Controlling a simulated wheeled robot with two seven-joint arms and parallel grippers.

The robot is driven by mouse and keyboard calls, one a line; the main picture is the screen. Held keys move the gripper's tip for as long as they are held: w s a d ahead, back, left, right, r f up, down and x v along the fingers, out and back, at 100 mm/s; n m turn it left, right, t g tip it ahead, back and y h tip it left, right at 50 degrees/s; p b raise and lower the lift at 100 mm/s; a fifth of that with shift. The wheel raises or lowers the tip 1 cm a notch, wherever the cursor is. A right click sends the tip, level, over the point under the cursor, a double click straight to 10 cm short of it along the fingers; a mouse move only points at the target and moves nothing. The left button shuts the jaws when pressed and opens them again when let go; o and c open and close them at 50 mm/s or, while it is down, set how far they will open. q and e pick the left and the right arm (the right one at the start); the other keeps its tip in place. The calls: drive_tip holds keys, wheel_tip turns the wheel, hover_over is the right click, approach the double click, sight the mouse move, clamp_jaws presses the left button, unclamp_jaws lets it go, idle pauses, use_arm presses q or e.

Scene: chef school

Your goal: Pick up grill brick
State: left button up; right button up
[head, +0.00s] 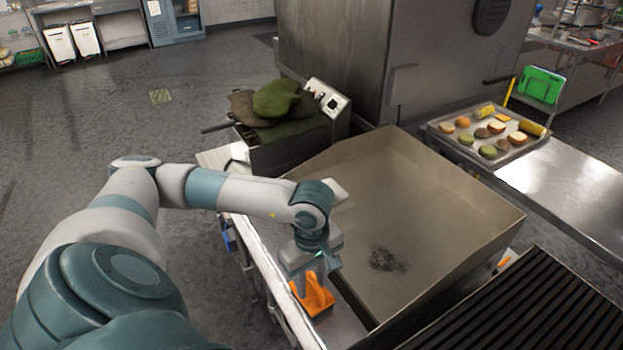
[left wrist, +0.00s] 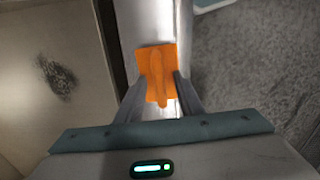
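The grill brick is an orange block with a raised handle (head: 313,295), lying on the narrow metal ledge along the near left side of the griddle. It also shows in the left wrist view (left wrist: 157,68), between and just beyond the fingers. My left gripper (head: 318,265) is right above the brick, pointing down. In the left wrist view its fingers (left wrist: 160,98) are apart, one on each side of the handle end. I cannot tell whether they touch it. My right gripper is in neither view.
The griddle (head: 430,185) has raised walls beside the ledge and a dark charred patch (head: 385,259) on its surface. A dark ribbed grill (head: 530,310) is at the lower right. Green and brown mitts (head: 275,100) lie behind. A food tray (head: 487,160) stands at the right.

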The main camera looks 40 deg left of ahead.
use_arm(q)
clamp_jaws()
idle(1.4)
